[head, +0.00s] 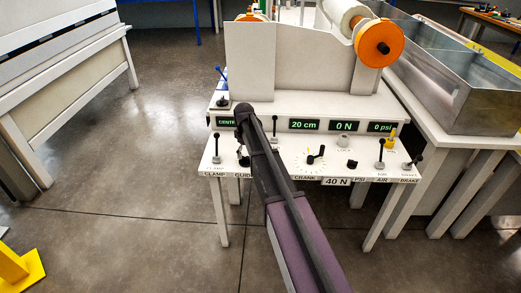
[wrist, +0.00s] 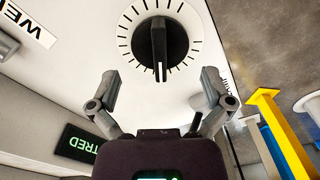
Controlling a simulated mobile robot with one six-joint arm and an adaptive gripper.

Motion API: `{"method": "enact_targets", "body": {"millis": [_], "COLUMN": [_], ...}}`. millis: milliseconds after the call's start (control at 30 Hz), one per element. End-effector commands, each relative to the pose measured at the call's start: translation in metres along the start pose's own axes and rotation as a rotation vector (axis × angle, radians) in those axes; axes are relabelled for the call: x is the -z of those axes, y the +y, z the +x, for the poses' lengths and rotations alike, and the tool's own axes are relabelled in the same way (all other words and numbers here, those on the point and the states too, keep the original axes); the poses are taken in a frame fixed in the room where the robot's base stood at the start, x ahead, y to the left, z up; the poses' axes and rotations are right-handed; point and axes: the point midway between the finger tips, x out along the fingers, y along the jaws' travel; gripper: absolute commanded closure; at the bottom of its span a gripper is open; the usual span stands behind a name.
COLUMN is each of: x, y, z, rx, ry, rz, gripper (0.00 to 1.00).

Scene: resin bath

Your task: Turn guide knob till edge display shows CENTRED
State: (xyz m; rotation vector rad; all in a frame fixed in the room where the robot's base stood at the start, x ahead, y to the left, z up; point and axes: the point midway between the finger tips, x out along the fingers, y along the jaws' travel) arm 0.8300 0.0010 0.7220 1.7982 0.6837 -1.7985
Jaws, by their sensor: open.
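The edge display (head: 226,122) at the left of the console's display row shows green letters "CENTR", the rest hidden behind my arm. In the wrist view this display (wrist: 83,143) shows "TRED". A black knob with a white pointer line (wrist: 160,48), which looks like the guide knob, sits on a ring of tick marks. Its pointer aims toward the bottom of the picture. My gripper (wrist: 160,78) is open and empty, its fingertips apart on either side, just short of the knob. In the head view my arm hides most of the guide knob area.
Other displays read 20 cm (head: 304,125), 0 N (head: 344,126) and 0 psi (head: 380,127). A metal bath (head: 480,105) stands at right. Floor is open at left.

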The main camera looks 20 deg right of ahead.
Motion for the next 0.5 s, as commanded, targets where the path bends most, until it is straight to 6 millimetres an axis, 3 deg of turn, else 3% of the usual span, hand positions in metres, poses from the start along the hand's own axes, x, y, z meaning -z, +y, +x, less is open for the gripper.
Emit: {"method": "enact_targets", "body": {"millis": [500], "x": [0.0], "y": [0.0], "z": [-0.048], "rx": [0.0], "ry": [0.0], "rz": [0.001], "gripper": [0.0]}}
